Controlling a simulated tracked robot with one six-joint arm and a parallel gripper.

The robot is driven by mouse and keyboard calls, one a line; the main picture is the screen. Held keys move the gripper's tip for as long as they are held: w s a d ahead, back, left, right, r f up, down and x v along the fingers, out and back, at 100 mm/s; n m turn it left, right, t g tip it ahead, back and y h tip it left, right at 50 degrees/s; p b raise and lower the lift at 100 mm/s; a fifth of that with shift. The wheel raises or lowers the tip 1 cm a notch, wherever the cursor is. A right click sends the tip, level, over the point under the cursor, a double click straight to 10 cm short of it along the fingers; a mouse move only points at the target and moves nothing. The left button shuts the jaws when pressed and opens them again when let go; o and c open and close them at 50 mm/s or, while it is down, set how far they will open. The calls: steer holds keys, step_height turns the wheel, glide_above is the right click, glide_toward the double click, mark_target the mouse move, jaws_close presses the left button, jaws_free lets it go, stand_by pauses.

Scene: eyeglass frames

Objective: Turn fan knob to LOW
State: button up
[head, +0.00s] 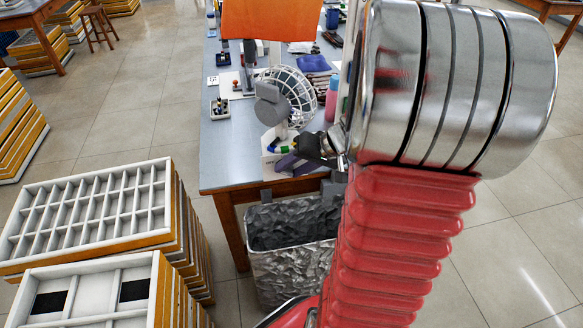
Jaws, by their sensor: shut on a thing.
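A desk fan (285,97) with a grey motor housing and a wire cage stands near the front end of the blue-topped workbench. Its pale base (272,160) is close to the bench's front edge. My dark gripper (291,157) reaches in from the right, at the front of the fan base. It is shut on what seems to be the fan knob. The knob itself is hidden by the gripper, and its setting cannot be read. Small blue, yellow and green parts (278,148) show beside the gripper.
A crumpled-looking metal bin (290,262) stands below the bench front. Stacked white compartment trays (95,208) stand at the left. My red arm blocks the right side.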

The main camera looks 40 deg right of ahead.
steer(key=t+y, duration=0.2)
steer(key=m+y, duration=0.1)
steer(key=y, duration=0.1)
steer(key=shift+s+d+f+t, duration=0.15)
steer(key=shift+d+f+t, duration=0.15)
steer(key=shift+d+t, duration=0.1)
steer(key=t+y, duration=0.1)
steer(key=m+t+y, duration=0.1)
steer(key=shift+d+f+y, duration=0.2)
steer(key=shift+f+y, duration=0.15)
steer(key=shift+y, duration=0.05)
steer(key=shift+s+d+f+m+t+y, duration=0.15)
steer(key=shift+m+t+y, duration=0.35)
steer(key=shift+t+y, duration=0.25)
steer(key=o, duration=0.9)
steer(key=shift+o, duration=0.2)
steer(key=v, duration=1.3)
steer(key=shift+s+f, duration=0.2)
steer(key=shift+s, duration=0.1)
steer(key=shift+s+d, duration=0.1)
